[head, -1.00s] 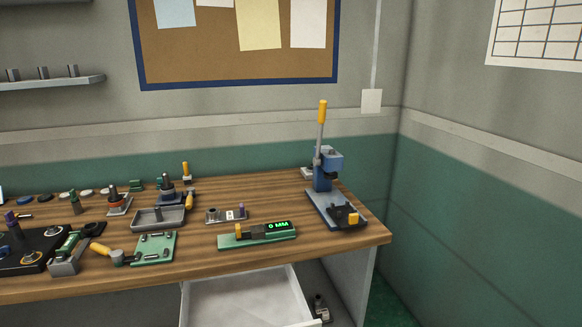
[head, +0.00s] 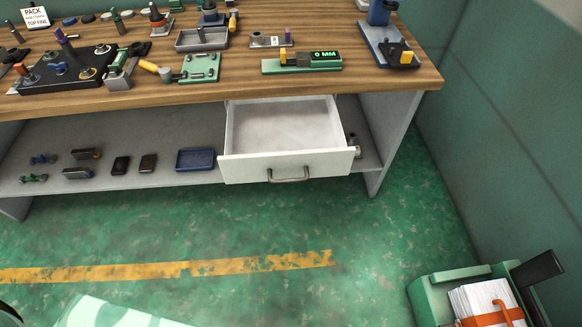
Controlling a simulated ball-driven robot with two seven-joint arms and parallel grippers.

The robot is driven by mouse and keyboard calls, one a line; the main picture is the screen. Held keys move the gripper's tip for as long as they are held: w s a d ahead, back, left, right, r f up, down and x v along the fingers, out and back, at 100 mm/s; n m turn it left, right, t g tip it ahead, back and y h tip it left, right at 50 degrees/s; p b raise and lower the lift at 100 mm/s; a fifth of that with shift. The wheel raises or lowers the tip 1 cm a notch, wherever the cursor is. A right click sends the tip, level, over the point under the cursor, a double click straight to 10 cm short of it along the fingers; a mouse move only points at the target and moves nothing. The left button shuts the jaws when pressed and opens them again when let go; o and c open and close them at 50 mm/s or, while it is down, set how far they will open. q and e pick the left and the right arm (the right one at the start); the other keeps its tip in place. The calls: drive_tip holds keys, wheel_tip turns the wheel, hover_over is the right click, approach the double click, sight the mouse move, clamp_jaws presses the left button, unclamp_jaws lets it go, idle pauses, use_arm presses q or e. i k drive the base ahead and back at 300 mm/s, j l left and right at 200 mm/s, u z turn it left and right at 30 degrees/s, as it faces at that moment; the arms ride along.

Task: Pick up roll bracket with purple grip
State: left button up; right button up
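Two purple grips show on the bench in the head view. One purple grip (head: 288,36) stands upright at the right end of a small grey metal plate bracket (head: 266,41), behind the green gauge. The other purple grip (head: 63,38) rises, slightly tilted, from the black base plate at the left. I cannot tell for sure which one belongs to the roll bracket. Neither of my grippers is in view.
A wooden bench (head: 215,91) spans the top, with a green gauge (head: 302,62) reading 0 MM and a blue lever press (head: 386,40). An empty white drawer (head: 290,166) stands open below. Several small parts lie on the lower shelf (head: 140,183). A green bin (head: 436,293) stands bottom right.

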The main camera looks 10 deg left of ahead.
sight(257, 39)
drive_tip(key=j+z, duration=0.15)
drive_tip(key=z, duration=0.2)
drive_tip(key=j+z, duration=0.15)
drive_tip(key=z, duration=0.2)
drive_tip(key=j+z, duration=0.2)
drive_tip(key=z, duration=0.15)
drive_tip(key=k+j+z, duration=0.15)
drive_tip(key=j, duration=0.3)
drive_tip(key=k+j+z, duration=0.2)
drive_tip(key=j, duration=0.25)
drive_tip(key=k+j+z, duration=0.15)
drive_tip(key=j, duration=0.3)
drive_tip(key=k+j+z, duration=0.15)
drive_tip(key=j, duration=0.25)
